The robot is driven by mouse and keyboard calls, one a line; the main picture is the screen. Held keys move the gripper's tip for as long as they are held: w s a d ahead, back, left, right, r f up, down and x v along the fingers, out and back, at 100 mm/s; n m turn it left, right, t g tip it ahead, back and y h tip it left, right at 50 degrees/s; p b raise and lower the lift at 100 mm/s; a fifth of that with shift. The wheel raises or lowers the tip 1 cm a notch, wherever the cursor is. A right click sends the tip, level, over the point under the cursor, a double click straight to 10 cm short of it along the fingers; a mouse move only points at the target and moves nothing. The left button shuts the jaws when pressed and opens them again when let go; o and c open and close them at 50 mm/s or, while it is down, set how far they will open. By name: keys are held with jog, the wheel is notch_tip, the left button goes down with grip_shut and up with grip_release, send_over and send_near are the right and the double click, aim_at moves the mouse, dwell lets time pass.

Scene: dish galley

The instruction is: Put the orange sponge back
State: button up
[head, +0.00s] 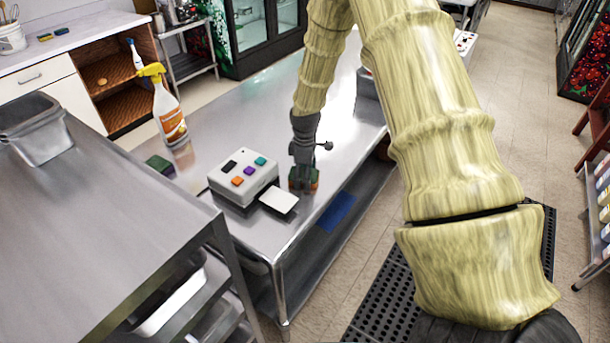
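My gripper (303,172) points down over the steel table, just right of a white box with coloured buttons. A small block with orange and dark green faces (314,179), possibly the orange sponge, is at the fingertips near the tabletop. The fingers hide much of it, and I cannot tell whether they grip it. A dark green sponge-like block (159,164) lies on the table at the left. A small orange item (102,82) sits on the wooden cabinet shelf, too small to identify.
The white button box (242,178) has a white card (279,200) at its front. A spray bottle (167,108) stands at the table's left. A steel cart (90,220) with a grey tub (38,130) is at near left. The tabletop behind my gripper is mostly clear.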

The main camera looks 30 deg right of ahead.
notch_tip(320, 180, up, 12)
jog(key=b, duration=0.3)
jog(key=shift+r+b, duration=0.15)
jog(key=shift+b, duration=0.2)
dwell(0.5)
dwell(0.4)
